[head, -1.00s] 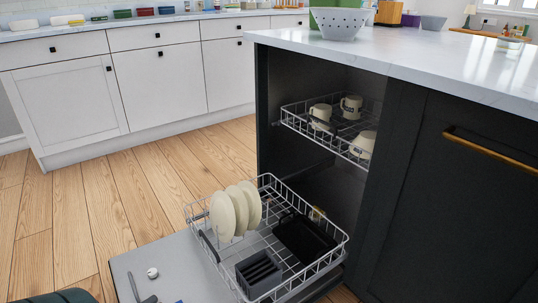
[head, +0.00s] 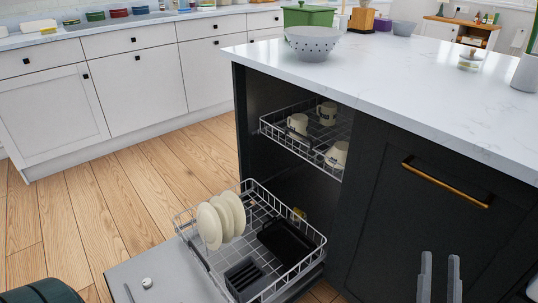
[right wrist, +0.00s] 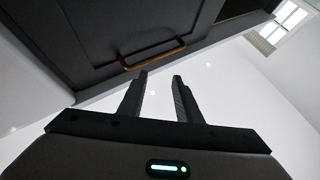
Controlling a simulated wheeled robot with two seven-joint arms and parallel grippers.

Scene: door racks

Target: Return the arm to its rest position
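My right gripper (head: 439,272) shows at the bottom right of the head view, in front of the dark island cabinet. Its two fingers point up, stand apart and hold nothing. In the right wrist view the same gripper (right wrist: 160,82) is open and empty, with a dark cabinet front and its brass handle (right wrist: 153,54) beyond the fingertips. The fingers do not touch the handle. My left gripper does not show in either view.
The open dishwasher has a lower rack (head: 316,245) with plates and dark items, and an upper rack (head: 268,128) with cups. Its lowered door (head: 130,268) spans the floor. The island counter (head: 430,85) overhangs the cabinet and holds a colander (head: 310,43). Wood floor lies at left.

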